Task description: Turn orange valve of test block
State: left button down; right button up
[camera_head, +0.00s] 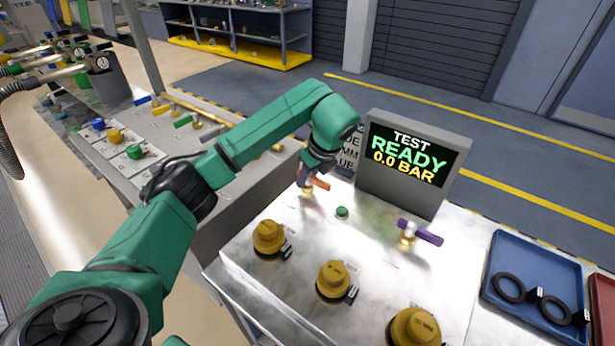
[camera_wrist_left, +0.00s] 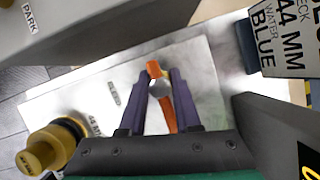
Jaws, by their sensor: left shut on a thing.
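The test block (camera_head: 375,265) is a pale metal-topped bench unit in the head view. Its orange valve (camera_head: 320,183) stands near the back left, with a bar handle on a brass base. My left gripper (camera_head: 307,181) reaches down onto it and partly hides it. In the left wrist view, the two purple fingers of my left gripper (camera_wrist_left: 159,90) are shut on the orange valve (camera_wrist_left: 168,115), one on each side of the handle. One handle end shows beyond the fingertips. My right gripper is not in view.
A screen (camera_head: 413,160) behind reads TEST READY 0.0 BAR. A green button (camera_head: 342,212), a purple-handled valve (camera_head: 421,233) and yellow knobs (camera_head: 333,281) stand on the block. A blue tray (camera_head: 493,262) with black rings lies at right. A sign stands behind my gripper.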

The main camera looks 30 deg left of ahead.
pick_arm(q)
jog(key=shift+r, duration=0.1)
jog(key=c, duration=0.6)
grip_release()
jog(key=shift+d+r, duration=0.1)
jog(key=shift+r, duration=0.1)
jog(key=p+v, duration=0.3)
jog(key=v, duration=1.1)
jog(key=shift+s, duration=0.1)
